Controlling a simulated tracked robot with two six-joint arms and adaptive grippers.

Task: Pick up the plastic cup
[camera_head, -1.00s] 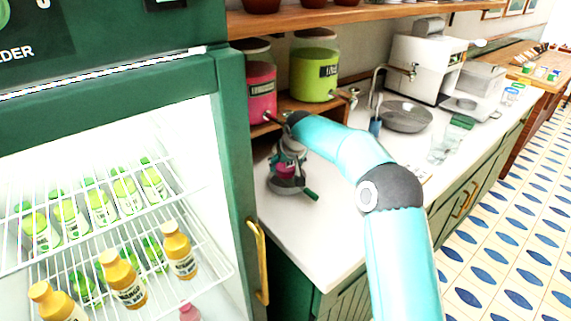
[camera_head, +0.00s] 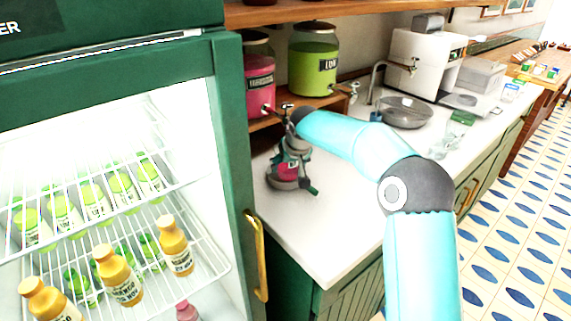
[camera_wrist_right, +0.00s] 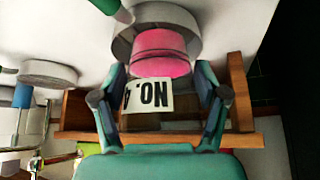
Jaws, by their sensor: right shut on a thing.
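The plastic cup (camera_wrist_right: 160,55) holds something pink and has a white label reading "NO. 4", upside down in the right wrist view. In the head view the cup (camera_head: 288,171) shows as a small pink patch, mostly hidden by my gripper. My right gripper (camera_head: 290,157) has its fingers on both sides of the cup, shut on it; its fingers also show in the wrist view (camera_wrist_right: 161,80). A grey round piece (camera_head: 287,183) with a green handle is at the cup's lower end. I cannot tell whether the cup touches it. My left gripper is not in view.
Pink (camera_head: 259,83) and green (camera_head: 313,68) drink jars with taps stand on a wooden stand behind the gripper. An open green fridge (camera_head: 232,170) with bottles is at left. A sink (camera_head: 404,112) and white machine (camera_head: 424,65) are at right. The front counter (camera_head: 320,235) is clear.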

